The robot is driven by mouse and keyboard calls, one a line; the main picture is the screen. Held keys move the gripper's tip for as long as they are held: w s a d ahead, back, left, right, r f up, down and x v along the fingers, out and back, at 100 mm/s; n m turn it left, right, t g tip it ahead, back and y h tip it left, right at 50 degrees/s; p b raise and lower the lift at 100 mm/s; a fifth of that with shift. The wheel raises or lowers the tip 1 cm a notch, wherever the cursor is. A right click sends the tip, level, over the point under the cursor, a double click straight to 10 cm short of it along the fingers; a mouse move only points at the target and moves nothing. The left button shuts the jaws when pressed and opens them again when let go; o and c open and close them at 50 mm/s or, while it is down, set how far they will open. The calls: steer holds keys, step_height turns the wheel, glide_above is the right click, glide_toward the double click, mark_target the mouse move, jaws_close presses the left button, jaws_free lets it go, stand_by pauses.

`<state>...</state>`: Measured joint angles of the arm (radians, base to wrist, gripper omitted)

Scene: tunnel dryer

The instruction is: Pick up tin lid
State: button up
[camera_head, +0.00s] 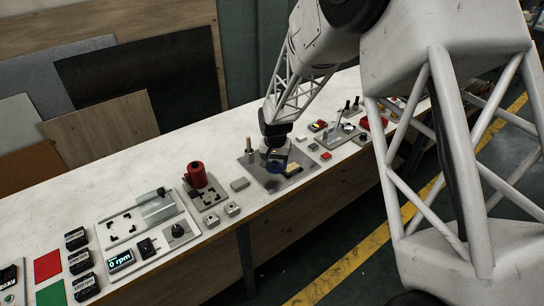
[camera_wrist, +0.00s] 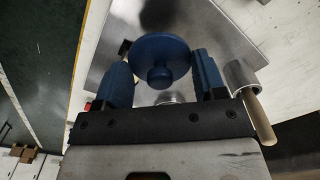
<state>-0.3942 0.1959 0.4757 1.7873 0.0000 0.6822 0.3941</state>
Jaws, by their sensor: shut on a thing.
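The tin lid (camera_wrist: 160,52) is a blue disc with a round knob, seen in the wrist view between the two blue finger pads of my gripper (camera_wrist: 163,80). In the head view the lid (camera_head: 274,166) shows as a small dark blue patch under my gripper (camera_head: 273,153), low over a grey metal plate (camera_head: 254,171). I cannot tell whether the lid touches anything below. A small shiny round metal part (camera_wrist: 168,97) shows beyond the knob, mostly hidden by my gripper.
A metal cylinder (camera_wrist: 240,75) with a wooden stick (camera_wrist: 259,117) stands close beside my gripper on the plate. A tan block (camera_head: 292,169) lies at the right. A red cylinder (camera_head: 196,174) on a fixture stands to the left. Switches and small blocks crowd the bench's front.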

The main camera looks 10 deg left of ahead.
steer(key=shift+s+d+r, duration=0.1)
steer(key=shift+s+d, duration=0.2)
steer(key=shift+s, duration=0.4)
steer(key=shift+s+d, duration=0.25)
steer(key=shift+s, duration=0.4)
steer(key=shift+w, duration=0.15)
steer(key=w+r, duration=0.1)
steer(key=w, duration=0.6)
steer(key=w+r, duration=0.2)
steer(key=w, duration=0.4)
steer(key=w+r, duration=0.1)
steer(key=w, duration=0.6)
steer(key=shift+w+r, duration=0.3)
steer(key=shift+r, duration=0.1)
steer(key=shift+f, duration=0.25)
steer(key=shift+f, duration=2.9)
steer(key=shift+f, duration=0.2)
